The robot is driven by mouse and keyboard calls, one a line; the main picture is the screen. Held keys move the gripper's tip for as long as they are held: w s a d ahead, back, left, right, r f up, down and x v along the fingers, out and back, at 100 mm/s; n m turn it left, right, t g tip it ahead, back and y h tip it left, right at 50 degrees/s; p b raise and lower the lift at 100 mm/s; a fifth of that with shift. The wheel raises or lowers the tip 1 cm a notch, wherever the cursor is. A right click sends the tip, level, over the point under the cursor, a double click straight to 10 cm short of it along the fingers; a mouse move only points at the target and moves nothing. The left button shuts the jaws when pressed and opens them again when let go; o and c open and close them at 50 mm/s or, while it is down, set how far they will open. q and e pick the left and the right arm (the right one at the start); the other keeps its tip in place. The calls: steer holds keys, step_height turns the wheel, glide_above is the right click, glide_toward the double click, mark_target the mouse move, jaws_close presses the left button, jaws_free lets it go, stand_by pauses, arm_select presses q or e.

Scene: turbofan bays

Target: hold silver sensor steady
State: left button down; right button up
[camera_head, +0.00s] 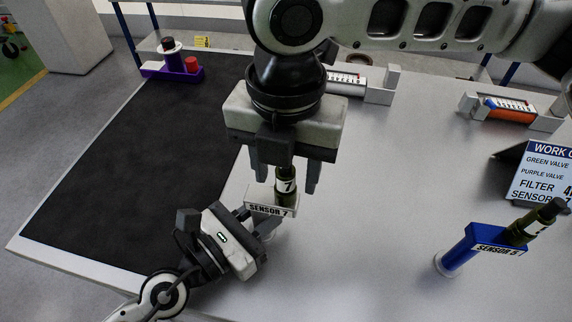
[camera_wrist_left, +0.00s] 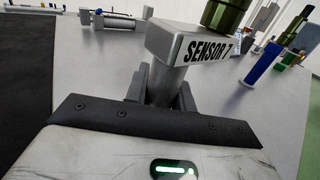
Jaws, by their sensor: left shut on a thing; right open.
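The silver sensor (camera_head: 272,209), labelled SENSOR 7, stands on the light table; it also shows large in the left wrist view (camera_wrist_left: 172,42). My left gripper (camera_head: 256,226) is shut on its post below the label block, as the left wrist view shows with the fingers on both sides (camera_wrist_left: 162,92). A dark green cylinder (camera_head: 285,186) with a 7 label stands on top of the sensor. My right gripper (camera_head: 287,186) is open above the sensor, pointing down, with its fingers on either side of the green cylinder. Whether they touch it I cannot tell.
A blue sensor labelled SENSOR 5 (camera_head: 461,254) stands at right with a green cylinder (camera_head: 532,224). A work sign (camera_head: 541,172) is behind it. Cylinders in holders (camera_head: 346,84) (camera_head: 505,110) lie at the back.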

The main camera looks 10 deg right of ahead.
step_height(320, 180, up, 12)
steer(key=shift+f, duration=0.15)
stand_by(0.3)
arm_select(q)
steer(key=c, duration=1.1)
jaws_free()
steer(key=shift+v, duration=0.8)
steer(key=v, duration=1)
steer(key=shift+s+a, duration=0.1)
steer(key=shift+s, duration=0.2)
arm_select(e)
steer(key=shift+s, duration=0.1)
